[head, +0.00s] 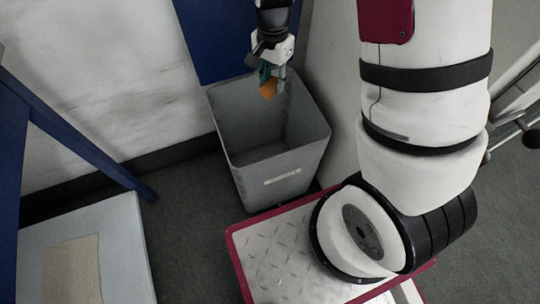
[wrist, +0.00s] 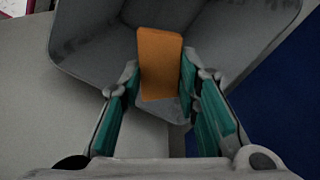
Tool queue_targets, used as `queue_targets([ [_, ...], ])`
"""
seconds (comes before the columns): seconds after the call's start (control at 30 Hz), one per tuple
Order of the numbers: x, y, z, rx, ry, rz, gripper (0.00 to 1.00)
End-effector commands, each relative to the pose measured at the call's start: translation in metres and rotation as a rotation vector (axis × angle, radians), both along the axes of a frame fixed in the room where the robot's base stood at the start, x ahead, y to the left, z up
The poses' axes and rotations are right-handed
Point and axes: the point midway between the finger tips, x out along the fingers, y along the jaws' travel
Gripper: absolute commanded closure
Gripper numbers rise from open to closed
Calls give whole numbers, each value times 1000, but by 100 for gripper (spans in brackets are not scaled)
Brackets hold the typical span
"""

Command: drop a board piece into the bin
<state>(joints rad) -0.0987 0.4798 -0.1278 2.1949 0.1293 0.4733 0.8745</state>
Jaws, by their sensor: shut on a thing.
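My gripper (head: 273,79) hangs over the far side of the grey bin (head: 287,158). It is shut on an orange board piece (head: 268,89), which shows just below the fingertips. In the wrist view the board piece (wrist: 160,62) stands upright between the two green-padded fingers of my gripper (wrist: 160,88). The grey bin (wrist: 95,60) opens beneath it there. The part of the bin's inside that I can see in the head view looks empty. The bin's near wall bears a small pale label.
A low grey-white surface with a tan sheet (head: 72,270) is at the lower left, beside a blue slanted leg (head: 75,138). A blue panel (head: 222,40) stands behind the bin. Dark carpet (head: 185,220) is free left of the bin.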

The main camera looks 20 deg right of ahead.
Motion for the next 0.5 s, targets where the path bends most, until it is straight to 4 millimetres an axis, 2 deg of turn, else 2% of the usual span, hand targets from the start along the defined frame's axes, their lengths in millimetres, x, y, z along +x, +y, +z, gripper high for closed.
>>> queue_targets([
  [0.03, 0, 0, -10, 0, 0, 0, 96],
  [0.2, 0, 0, -27, 0, 0, -1, 96],
  [0.5, 0, 0, -32, 0, 0, 0, 96],
])
